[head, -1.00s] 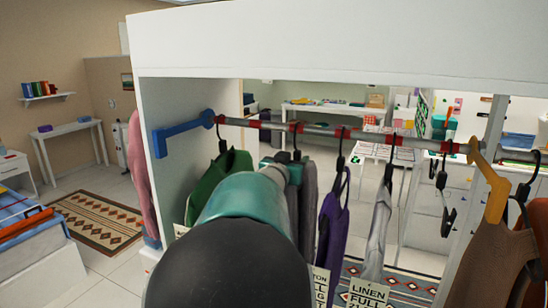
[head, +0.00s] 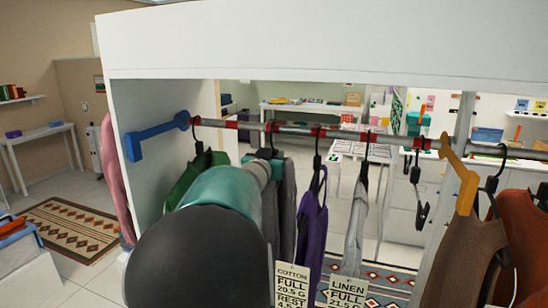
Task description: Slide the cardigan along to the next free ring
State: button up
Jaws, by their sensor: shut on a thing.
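Garments hang on hooks along a grey rail (head: 340,132) with red rings. A green garment (head: 200,170) hangs at the left end. A grey garment (head: 283,215), perhaps the cardigan, hangs at the ring right of a ring (head: 231,124) with no hook visible on it. A purple top (head: 312,225) and a pale grey garment (head: 355,215) hang further right. My gripper (head: 266,156) is at the top of the grey garment, just below the rail, and looks shut on its hanger. My arm hides the gripper's base, part of the grey garment and the green one's lower part.
An empty clip hanger (head: 419,195) hangs left of the yellow bracket. Brown clothes (head: 465,245) hang beyond it. Paper tags (head: 293,285) hang low in front.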

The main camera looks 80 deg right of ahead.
jog(key=w+d, duration=0.1)
jog(key=w, duration=1.1)
jog(key=o, duration=0.4)
jog(key=shift+w+d, duration=0.1)
jog(key=shift+w, duration=0.05)
jog(key=o, duration=0.5)
jog(key=shift+f, duration=0.1)
jog(key=a, duration=0.9)
jog(key=w+a, duration=0.1)
jog(key=a, duration=0.3)
jog(key=shift+w+a, duration=0.1)
jog(key=shift+a, duration=0.3)
